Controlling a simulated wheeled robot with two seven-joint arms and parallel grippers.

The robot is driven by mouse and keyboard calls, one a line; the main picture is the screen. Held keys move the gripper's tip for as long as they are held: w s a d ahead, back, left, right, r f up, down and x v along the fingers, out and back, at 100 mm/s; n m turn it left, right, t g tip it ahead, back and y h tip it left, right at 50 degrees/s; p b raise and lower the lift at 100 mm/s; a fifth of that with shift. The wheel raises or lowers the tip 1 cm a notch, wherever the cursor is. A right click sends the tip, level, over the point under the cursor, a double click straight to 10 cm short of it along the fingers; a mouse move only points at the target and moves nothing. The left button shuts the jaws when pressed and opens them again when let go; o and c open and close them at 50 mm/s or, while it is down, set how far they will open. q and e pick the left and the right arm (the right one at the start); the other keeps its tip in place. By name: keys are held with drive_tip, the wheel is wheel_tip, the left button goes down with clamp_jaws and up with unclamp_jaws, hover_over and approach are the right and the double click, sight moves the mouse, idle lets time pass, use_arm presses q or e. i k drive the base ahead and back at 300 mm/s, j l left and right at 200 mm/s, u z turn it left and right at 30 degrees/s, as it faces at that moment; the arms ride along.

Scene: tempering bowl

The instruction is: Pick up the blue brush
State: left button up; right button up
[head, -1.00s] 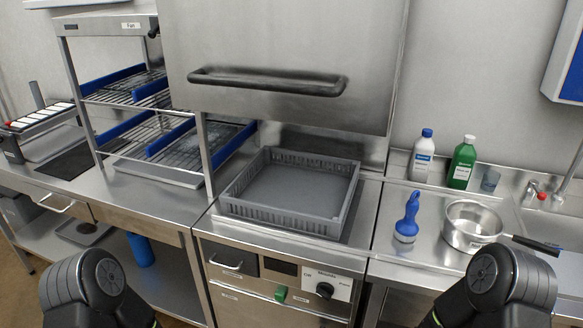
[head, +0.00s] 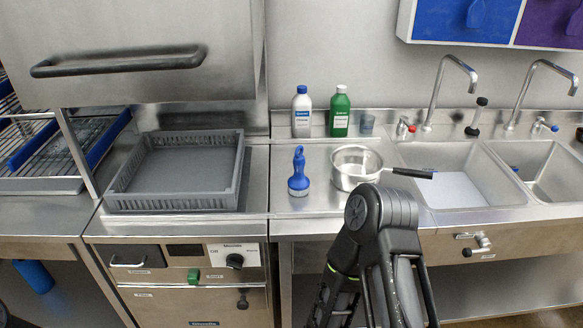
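The blue brush (head: 299,173) stands upright on the steel counter, bristles down, between the grey dish rack and the saucepan. My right arm shows in the lower middle of the head view, in front of the counter and below the saucepan. Its gripper fingertips cannot be made out, and nothing of mine touches the brush. My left gripper is out of view.
A saucepan (head: 356,168) stands right of the brush, its black handle pointing right. A grey rack (head: 180,172) lies left. Sinks (head: 462,188) lie right. Counter around the brush is clear.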

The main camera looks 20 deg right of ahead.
sight(298, 183)
drive_tip(key=i+l+z, duration=0.2)
drive_tip(key=z, duration=0.45)
drive_tip(key=k+j, duration=0.1)
drive_tip(key=j, duration=0.2)
drive_tip(key=k+j+z, duration=0.1)
drive_tip(key=j, duration=0.2)
drive_tip(key=k+j, duration=0.15)
drive_tip(key=j, duration=0.2)
